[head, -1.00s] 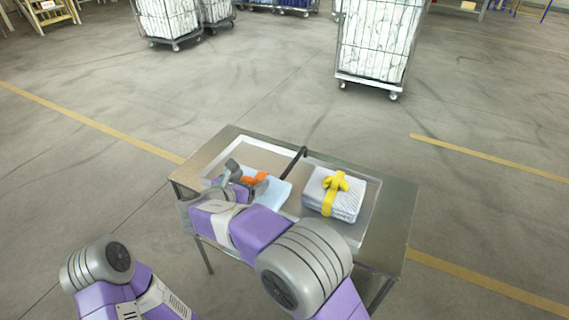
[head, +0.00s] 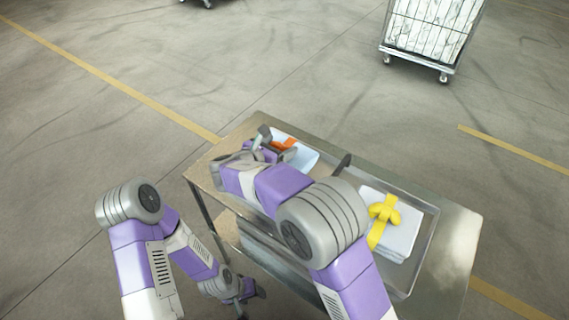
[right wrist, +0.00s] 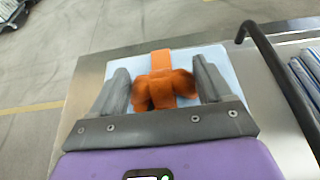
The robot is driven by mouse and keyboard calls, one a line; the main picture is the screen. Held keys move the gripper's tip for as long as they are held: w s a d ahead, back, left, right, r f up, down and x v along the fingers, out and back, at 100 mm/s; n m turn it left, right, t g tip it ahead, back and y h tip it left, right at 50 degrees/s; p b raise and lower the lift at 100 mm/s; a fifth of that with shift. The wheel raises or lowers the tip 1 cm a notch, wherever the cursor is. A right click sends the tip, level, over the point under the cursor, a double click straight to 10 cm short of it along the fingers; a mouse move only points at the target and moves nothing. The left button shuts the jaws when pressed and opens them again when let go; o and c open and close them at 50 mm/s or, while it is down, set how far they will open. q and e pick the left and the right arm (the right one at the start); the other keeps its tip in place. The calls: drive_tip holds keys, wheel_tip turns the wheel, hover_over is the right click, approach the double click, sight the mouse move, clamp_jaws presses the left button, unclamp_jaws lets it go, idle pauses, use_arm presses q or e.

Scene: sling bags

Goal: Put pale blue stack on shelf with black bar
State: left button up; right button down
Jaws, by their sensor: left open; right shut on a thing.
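The pale blue stack (head: 306,158) has an orange strap and bow (head: 285,144). My right gripper (head: 268,146) is shut on the bow, with one finger on each side of it in the right wrist view (right wrist: 166,90). The stack appears raised over the far left part of a steel table (head: 457,222); the gap beneath it is hidden. A black bar (head: 343,164) stands across the table's tray, to the right of the stack. My left gripper (head: 243,298) is open and empty, low beside the table's front left side. No separate shelf with a black bar is clear.
A pale stack with a yellow strap and bow (head: 398,232) lies in the tray right of the bar. A wheeled cage cart (head: 428,32) with white bundles stands behind on the floor. Open floor with yellow lines surrounds the table.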

wheel_tip(320, 180, down, 5)
drive_tip(key=shift+w+f+b, duration=0.1)
drive_tip(key=shift+w+b, duration=0.05)
drive_tip(key=shift+b, duration=0.9)
unclamp_jaws()
drive_tip(key=p+v, duration=0.3)
drive_tip(key=v, duration=0.9)
